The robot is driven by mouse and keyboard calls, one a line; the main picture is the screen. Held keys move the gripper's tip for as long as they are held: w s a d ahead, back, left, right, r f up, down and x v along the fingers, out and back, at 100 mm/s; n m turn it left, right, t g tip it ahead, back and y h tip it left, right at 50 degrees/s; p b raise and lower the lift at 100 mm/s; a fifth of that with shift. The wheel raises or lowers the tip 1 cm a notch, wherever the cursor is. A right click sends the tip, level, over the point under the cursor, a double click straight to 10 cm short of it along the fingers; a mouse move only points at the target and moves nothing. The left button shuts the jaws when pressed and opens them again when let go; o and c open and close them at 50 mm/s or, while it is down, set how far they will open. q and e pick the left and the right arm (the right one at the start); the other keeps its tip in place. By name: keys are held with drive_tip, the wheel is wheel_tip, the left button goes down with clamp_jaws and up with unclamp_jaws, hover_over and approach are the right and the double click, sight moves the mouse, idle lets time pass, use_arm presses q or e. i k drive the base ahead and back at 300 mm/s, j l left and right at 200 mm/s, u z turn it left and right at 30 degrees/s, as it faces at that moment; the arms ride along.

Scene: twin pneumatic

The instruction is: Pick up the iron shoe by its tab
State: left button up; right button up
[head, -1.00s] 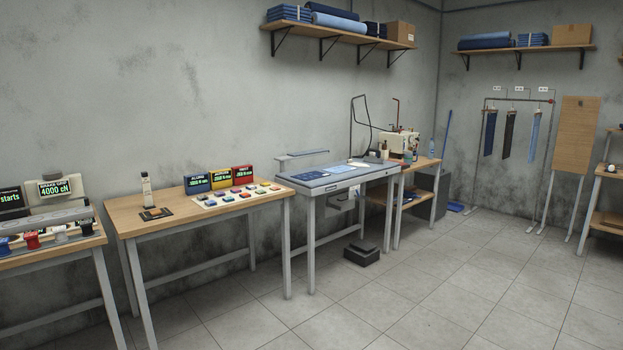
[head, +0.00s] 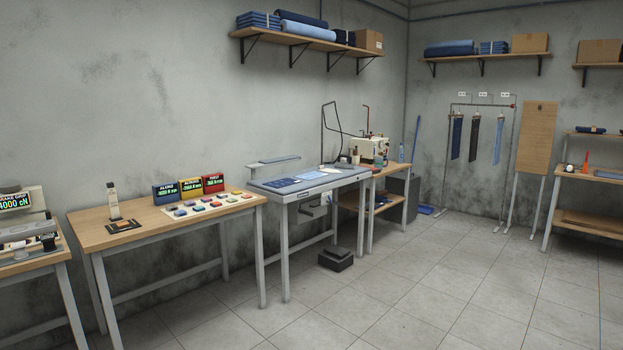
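I cannot make out the iron shoe or its tab for sure at this distance. A grey-blue pressing table (head: 270,185) stands against the wall in the middle of the view. Dark blue fabric pieces (head: 281,185) and a small pale flat piece (head: 328,168) lie on its top. Neither of my grippers is in view.
A wooden table (head: 98,235) with coloured displays (head: 202,187) stands at left. A sewing machine (head: 373,150) stands on a table beyond the pressing table. A dark pedal box (head: 336,259) sits on the floor. The tiled floor (head: 420,290) at front right is clear.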

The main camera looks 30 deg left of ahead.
sight(321, 169)
drive_tip(key=i+u, duration=0.2)
drive_tip(key=i, duration=4.85)
drive_tip(key=j, duration=0.05)
